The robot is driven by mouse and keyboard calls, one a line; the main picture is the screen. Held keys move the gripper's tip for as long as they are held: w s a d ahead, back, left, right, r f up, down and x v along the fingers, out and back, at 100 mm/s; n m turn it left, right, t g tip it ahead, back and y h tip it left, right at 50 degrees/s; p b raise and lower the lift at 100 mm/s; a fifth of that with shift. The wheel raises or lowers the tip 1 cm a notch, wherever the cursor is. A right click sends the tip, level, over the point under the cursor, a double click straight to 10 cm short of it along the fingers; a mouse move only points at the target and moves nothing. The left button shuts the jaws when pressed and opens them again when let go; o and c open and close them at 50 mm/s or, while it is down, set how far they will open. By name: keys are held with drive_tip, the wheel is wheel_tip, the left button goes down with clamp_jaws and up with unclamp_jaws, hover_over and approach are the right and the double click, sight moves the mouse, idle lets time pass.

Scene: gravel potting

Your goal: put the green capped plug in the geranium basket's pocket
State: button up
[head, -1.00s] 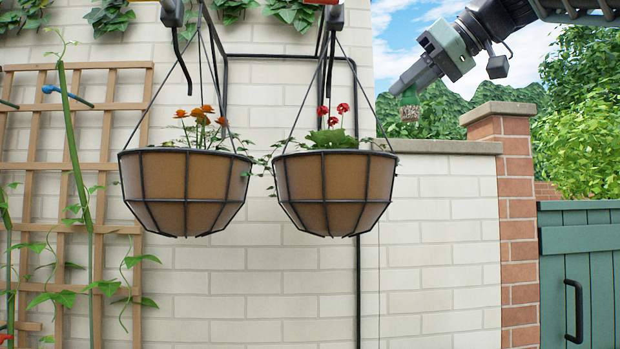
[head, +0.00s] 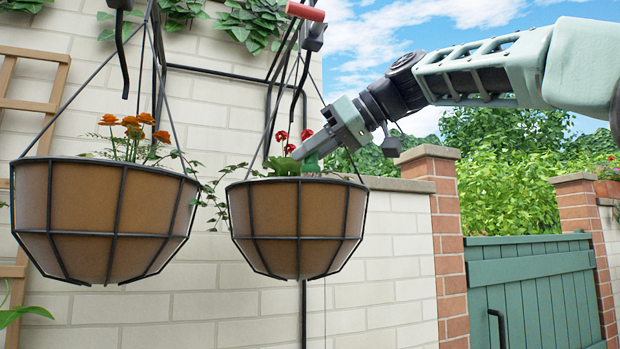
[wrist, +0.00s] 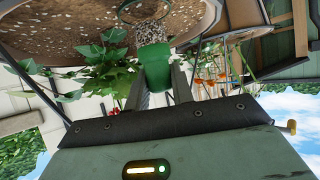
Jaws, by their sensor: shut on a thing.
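The plug's speckled body points at a dark ring of the pocket (wrist: 143,10) in the soil. Whether its tip is inside the ring I cannot tell.
A second basket (head: 104,220) with orange flowers hangs to the left. Hanging rods and a bracket with a red grip (head: 305,11) are close to my gripper. A brick pillar (head: 436,240) and a green gate (head: 530,285) stand to the right.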

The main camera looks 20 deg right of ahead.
sight(316, 173)
drive_tip(key=shift+f, duration=1.95)
drive_tip(key=shift+f, duration=0.1)
drive_tip(key=o, duration=1)
drive_tip(key=shift+c, duration=0.2)
drive_tip(key=shift+r, duration=0.2)
drive_tip(key=shift+s+d, duration=0.25)
drive_tip(key=shift+d, duration=0.05)
drive_tip(key=b+v, duration=0.3)
drive_tip(key=v, duration=0.8)
drive_tip(key=shift+b, duration=0.3)
